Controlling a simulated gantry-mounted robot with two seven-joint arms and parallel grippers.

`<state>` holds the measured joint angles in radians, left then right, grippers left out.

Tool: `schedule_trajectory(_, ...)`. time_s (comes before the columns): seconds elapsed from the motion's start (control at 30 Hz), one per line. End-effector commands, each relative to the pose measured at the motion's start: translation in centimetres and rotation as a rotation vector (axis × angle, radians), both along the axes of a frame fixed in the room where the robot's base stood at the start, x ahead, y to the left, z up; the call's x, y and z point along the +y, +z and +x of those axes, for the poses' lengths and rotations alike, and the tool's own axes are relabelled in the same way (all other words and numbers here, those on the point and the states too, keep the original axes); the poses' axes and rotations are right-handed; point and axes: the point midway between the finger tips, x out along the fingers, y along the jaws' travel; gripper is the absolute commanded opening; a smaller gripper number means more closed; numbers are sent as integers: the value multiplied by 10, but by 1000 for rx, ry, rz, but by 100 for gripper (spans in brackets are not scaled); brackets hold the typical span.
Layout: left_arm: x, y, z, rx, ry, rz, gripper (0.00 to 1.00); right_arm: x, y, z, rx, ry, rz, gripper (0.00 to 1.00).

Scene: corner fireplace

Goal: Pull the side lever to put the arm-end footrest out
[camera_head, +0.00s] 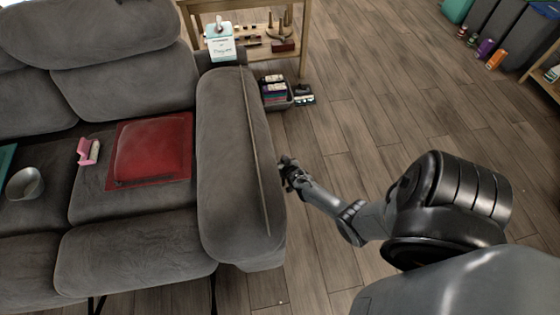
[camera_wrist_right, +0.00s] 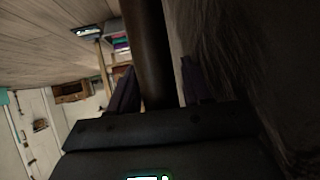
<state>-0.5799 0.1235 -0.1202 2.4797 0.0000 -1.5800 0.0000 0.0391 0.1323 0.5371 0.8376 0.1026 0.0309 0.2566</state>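The grey fabric sofa (camera_head: 130,250) fills the left of the head view, with its padded right arm (camera_head: 225,110) nearest me. My right gripper (camera_head: 290,172) is low beside the outer face of that sofa arm. A dark round bar (camera_wrist_right: 155,50), which looks like the side lever, runs between its two fingers in the right wrist view (camera_wrist_right: 160,85). The fingers stand close on both sides of the bar; I cannot tell whether they press on it. The lever is hidden in the head view. My left gripper is not in view.
A red cushion (camera_head: 152,150), a pink-wrapped item (camera_head: 88,152) and a grey bowl (camera_head: 25,184) lie on the seats. A wooden shelf (camera_head: 303,40) with a tissue box (camera_head: 220,42) and a crate of books (camera_head: 275,93) stand behind the sofa arm. The wooden floor (camera_head: 370,120) on the right is mostly clear.

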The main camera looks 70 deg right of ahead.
Motion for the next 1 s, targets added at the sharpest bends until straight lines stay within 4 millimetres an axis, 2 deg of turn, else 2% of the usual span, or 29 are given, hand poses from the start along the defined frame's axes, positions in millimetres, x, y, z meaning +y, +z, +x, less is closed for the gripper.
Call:
schedule_trajectory(0.37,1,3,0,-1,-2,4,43,1,2,-2,2,0,-1,54)
schedule_trajectory(0.57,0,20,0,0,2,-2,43,13,16,-15,2,0,0,54)
schedule_trajectory(0.8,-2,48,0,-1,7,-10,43,36,40,-41,2,0,0,54)
schedule_trajectory(1.0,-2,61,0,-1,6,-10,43,52,54,-59,2,0,0,54)
